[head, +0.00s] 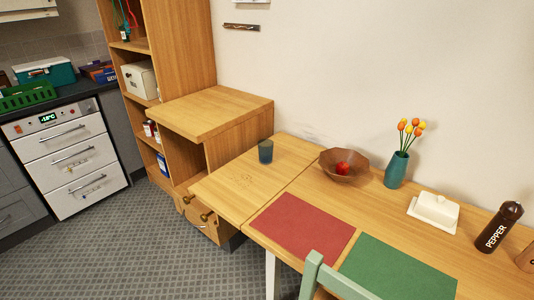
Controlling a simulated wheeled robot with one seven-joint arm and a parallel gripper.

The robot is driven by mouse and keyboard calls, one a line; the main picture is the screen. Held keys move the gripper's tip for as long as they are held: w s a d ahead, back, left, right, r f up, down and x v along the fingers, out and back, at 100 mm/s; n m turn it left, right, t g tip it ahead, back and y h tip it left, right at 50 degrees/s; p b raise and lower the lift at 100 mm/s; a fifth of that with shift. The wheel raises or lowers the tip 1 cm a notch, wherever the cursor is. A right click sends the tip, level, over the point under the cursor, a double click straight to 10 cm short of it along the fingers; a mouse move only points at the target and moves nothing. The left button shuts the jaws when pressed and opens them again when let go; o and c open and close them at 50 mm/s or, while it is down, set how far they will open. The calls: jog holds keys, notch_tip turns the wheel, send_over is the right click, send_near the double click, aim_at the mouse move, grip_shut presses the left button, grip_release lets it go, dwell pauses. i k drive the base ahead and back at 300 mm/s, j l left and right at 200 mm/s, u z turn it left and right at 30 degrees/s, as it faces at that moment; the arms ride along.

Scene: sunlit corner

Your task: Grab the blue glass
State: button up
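The blue glass (265,152) stands upright on the left part of the wooden table (290,150), close to the taller wooden shelf unit. It is dark blue and see-through, and nothing touches it. My gripper does not show in the head view.
A red mat (302,226) and green mat (395,270) lie in front. A green chair (325,280) blocks the near edge.

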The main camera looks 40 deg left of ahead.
aim_at(266, 152)
jog(key=i+j, duration=0.15)
jog(key=j, duration=0.25)
jog(key=i+j, duration=0.2)
jog(key=j, duration=0.2)
jog(key=i+j, duration=0.15)
jog(key=j, duration=0.25)
jog(key=i+j, duration=0.2)
jog(key=j, duration=0.2)
jog(key=i+j, duration=0.15)
jog(key=j, duration=0.3)
jog(key=i+j, duration=0.15)
jog(key=j, duration=0.25)
jog(key=i+j, duration=0.2)
jog(key=j, duration=0.2)
jog(key=u, duration=0.05)
